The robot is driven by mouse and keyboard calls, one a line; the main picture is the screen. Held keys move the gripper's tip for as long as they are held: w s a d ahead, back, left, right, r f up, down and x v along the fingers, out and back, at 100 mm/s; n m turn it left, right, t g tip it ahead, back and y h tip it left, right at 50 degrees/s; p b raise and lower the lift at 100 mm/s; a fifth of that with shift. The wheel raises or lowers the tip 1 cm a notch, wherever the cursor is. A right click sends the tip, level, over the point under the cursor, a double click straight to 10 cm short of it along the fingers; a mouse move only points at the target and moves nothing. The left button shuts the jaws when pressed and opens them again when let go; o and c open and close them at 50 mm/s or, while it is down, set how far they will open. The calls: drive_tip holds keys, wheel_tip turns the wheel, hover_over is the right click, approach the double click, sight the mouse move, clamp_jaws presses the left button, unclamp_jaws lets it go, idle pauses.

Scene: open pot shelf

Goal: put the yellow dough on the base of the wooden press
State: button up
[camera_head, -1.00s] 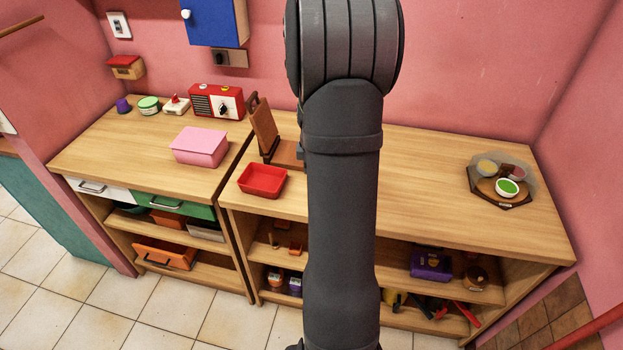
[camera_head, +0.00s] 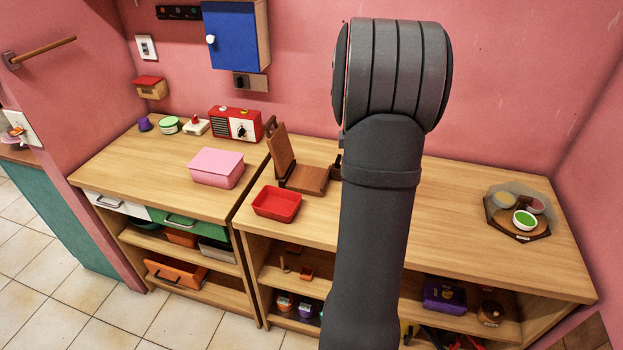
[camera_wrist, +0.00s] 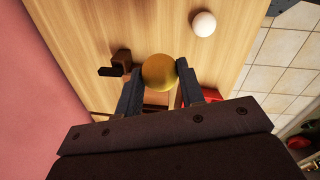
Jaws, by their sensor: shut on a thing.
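The yellow dough (camera_wrist: 159,71) is a round ball between the two fingers of my gripper (camera_wrist: 158,78) in the wrist view. My gripper is shut on it, above the counter. The wooden press stands on the counter in the head view, with its lid (camera_head: 281,151) raised and leaning back. Its flat base (camera_head: 308,180) is open and looks bare where it shows; its right end is hidden by my arm. In the wrist view, part of a dark wooden thing (camera_wrist: 121,60) shows left of the dough. The dough and fingers are hidden behind my arm in the head view.
A red tray (camera_head: 277,203) lies in front of the press. A pink box (camera_head: 217,167) and a red radio (camera_head: 235,123) stand on the left counter. A white ball (camera_wrist: 204,24) is on the counter in the wrist view. A dark tray with bowls (camera_head: 517,232) sits far right.

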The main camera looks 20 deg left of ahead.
drive_tip(key=w+a, duration=0.4)
hover_over(308, 177)
drive_tip(key=f, duration=0.6)
drive_tip(key=shift+s+d+f, duration=0.15)
drive_tip(key=shift+d, duration=0.05)
drive_tip(key=shift+a+f, duration=0.1)
drive_tip(key=shift+a, duration=0.1)
drive_tip(key=shift+f, duration=2)
drive_tip(key=shift+f, duration=0.1)
drive_tip(key=o, duration=1)
